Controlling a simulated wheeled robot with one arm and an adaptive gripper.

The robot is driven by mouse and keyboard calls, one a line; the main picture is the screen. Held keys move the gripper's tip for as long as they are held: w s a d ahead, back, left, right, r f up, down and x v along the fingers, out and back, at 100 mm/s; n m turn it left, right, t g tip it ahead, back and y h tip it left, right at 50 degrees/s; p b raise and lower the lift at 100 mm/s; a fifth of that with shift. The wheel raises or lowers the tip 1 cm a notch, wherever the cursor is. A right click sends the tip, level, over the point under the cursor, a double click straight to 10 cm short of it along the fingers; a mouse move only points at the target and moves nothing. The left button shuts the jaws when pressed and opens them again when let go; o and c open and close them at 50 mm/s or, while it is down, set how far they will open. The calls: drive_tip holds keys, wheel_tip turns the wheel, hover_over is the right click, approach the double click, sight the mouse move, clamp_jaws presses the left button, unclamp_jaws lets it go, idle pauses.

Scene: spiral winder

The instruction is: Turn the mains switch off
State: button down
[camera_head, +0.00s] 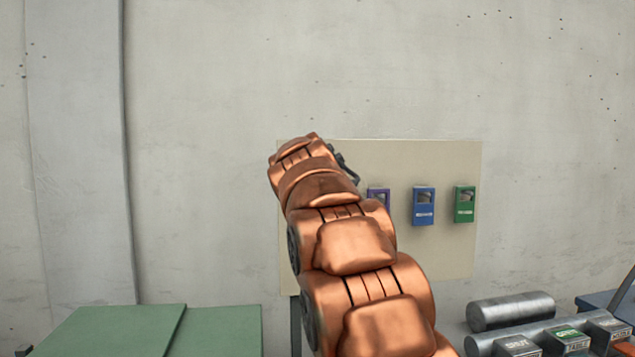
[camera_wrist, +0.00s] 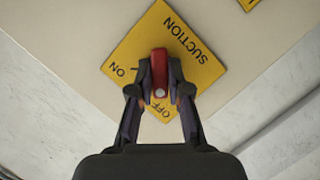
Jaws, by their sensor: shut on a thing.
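A red switch lever (camera_wrist: 159,60) sits on a yellow plate (camera_wrist: 193,62) in the wrist view. The plate reads SUCTION, with ON at its left corner and OFF at its lower corner, partly covered by my gripper. My gripper (camera_wrist: 160,78) is shut on the red lever, a finger on each side. I cannot tell which mark the lever points to. No label reading mains is legible. In the head view, my gripper (camera_head: 347,168) is at the beige wall board (camera_head: 440,256), mostly hidden behind my arm, and the red lever is hidden.
Purple (camera_head: 378,194), blue (camera_head: 423,207) and green (camera_head: 465,204) boxes hang on the board, right of my gripper. A second yellow plate (camera_wrist: 250,4) shows at the wrist view's top edge. Green surfaces (camera_head: 115,330) stand lower left, and a metal roller (camera_head: 512,310) lies lower right.

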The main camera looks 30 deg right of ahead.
drive_tip(key=c, duration=1.1)
unclamp_jaws()
drive_tip(key=v, duration=1.2)
drive_tip(key=shift+a, duration=0.1)
